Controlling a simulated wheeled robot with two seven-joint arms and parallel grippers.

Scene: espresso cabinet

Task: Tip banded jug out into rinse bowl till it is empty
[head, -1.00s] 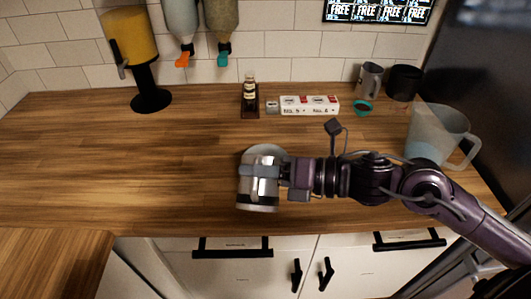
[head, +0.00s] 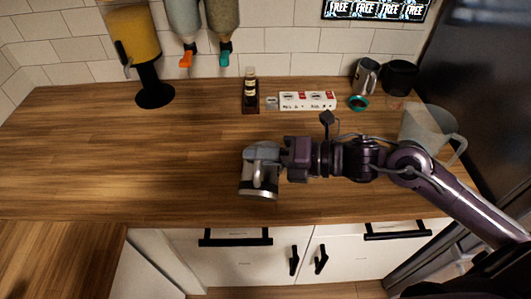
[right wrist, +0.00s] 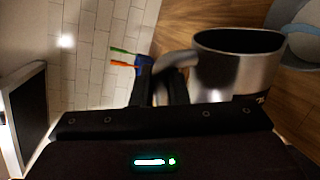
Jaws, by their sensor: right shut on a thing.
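A metal jug (head: 259,180) with a dark band low on its side is in my right gripper (head: 284,165), over the middle front of the counter. The right wrist view shows my right gripper (right wrist: 160,95) shut on the handle of this jug (right wrist: 235,75). Its mouth is dark inside, so I cannot tell what it holds. A pale grey rounded shape (head: 262,151), perhaps the rinse bowl, shows just behind the jug, mostly hidden. A grey-blue rim (right wrist: 300,42) lies beyond the jug in the wrist view. My left gripper is out of view.
A clear pitcher (head: 424,128) stands at the right, behind my arm. A metal pitcher (head: 366,76), black cup (head: 400,78), teal ring (head: 358,103), labelled strip (head: 307,100) and small bottle (head: 251,88) are at the back. A yellow dispenser (head: 133,35) stands back left. The left counter is clear.

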